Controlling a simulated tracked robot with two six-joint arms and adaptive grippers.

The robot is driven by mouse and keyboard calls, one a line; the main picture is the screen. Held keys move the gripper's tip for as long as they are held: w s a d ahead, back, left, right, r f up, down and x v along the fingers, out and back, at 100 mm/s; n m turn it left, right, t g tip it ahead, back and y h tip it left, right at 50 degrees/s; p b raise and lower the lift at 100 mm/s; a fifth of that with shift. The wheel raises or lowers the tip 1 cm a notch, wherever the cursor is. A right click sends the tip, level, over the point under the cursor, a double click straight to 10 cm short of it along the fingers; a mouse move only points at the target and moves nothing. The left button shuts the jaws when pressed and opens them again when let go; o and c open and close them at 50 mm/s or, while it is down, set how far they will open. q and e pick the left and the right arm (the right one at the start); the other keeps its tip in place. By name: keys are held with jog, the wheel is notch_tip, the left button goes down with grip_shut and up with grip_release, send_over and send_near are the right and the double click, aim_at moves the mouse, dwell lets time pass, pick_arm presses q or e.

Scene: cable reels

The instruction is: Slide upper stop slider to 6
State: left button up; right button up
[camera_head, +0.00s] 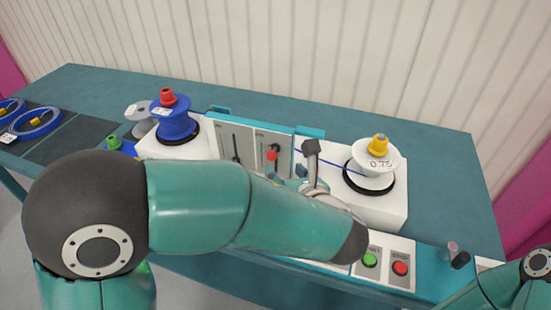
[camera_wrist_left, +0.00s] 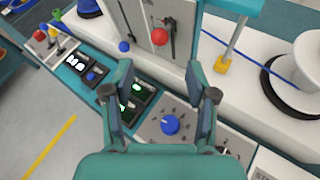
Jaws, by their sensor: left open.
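The upright slider panel (camera_head: 254,143) stands between the two reels, with two vertical slots. A red ball knob (camera_head: 272,156) sits in the right slot; it also shows in the left wrist view (camera_wrist_left: 160,36). A blue ball knob (camera_wrist_left: 124,46) sits lower, to its left in the wrist view. I cannot read which slider is the upper stop, nor the scale numbers. My left gripper (camera_wrist_left: 162,97) is open and empty, with the red knob beyond its fingertips and apart from them. In the head view my left arm partly hides the panel's lower part. My right gripper is not seen.
A blue reel (camera_head: 174,126) stands left of the panel and a white reel (camera_head: 374,165) right, with a blue cable running to it. Below are a blue dial (camera_wrist_left: 170,125), a green button (camera_head: 370,260) and a red button (camera_head: 401,268). The table's back strip is clear.

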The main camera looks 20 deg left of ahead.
aim_at(274, 159)
pick_arm(q)
jog(key=x, duration=0.8)
jog(key=shift+w+a+f+p, duration=0.1)
jog(key=shift+w+p, duration=0.15)
jog(key=shift+p, duration=0.15)
jog(key=shift+c, duration=0.3)
grip_shut()
jog(key=c, duration=0.7)
grip_release()
grip_shut()
jog(key=shift+f, duration=0.1)
